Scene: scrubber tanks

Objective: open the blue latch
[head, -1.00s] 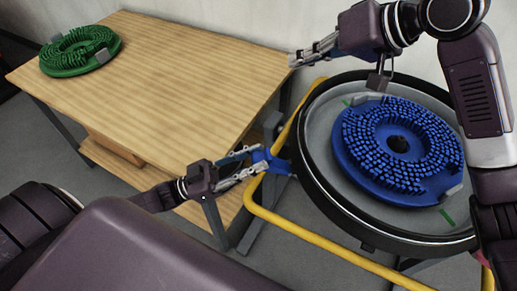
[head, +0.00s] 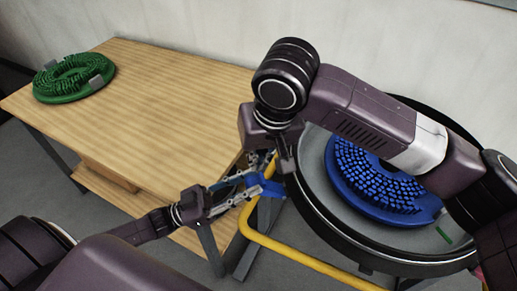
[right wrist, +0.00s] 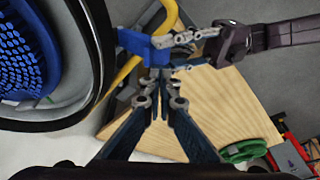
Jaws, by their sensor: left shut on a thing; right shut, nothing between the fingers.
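The blue latch (head: 266,187) sits at the left side of the round tank's dark rim (head: 314,210). My left gripper (head: 246,189) is shut on it from the left. The right wrist view shows the blue latch (right wrist: 138,42) with the left gripper's fingers (right wrist: 178,40) on it. My right gripper (head: 264,160) is shut and empty, just above and behind the latch in the head view. Its fingertips (right wrist: 160,75) show close to the latch in the right wrist view; I cannot tell whether they touch it. My right arm hides part of the tank.
A blue brush disc (head: 360,170) lies inside the tank. A yellow tube frame (head: 300,258) runs around the tank's near left side. A wooden table (head: 150,110) stands to the left, with a green brush disc (head: 60,84) at its far left. Most of its top is clear.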

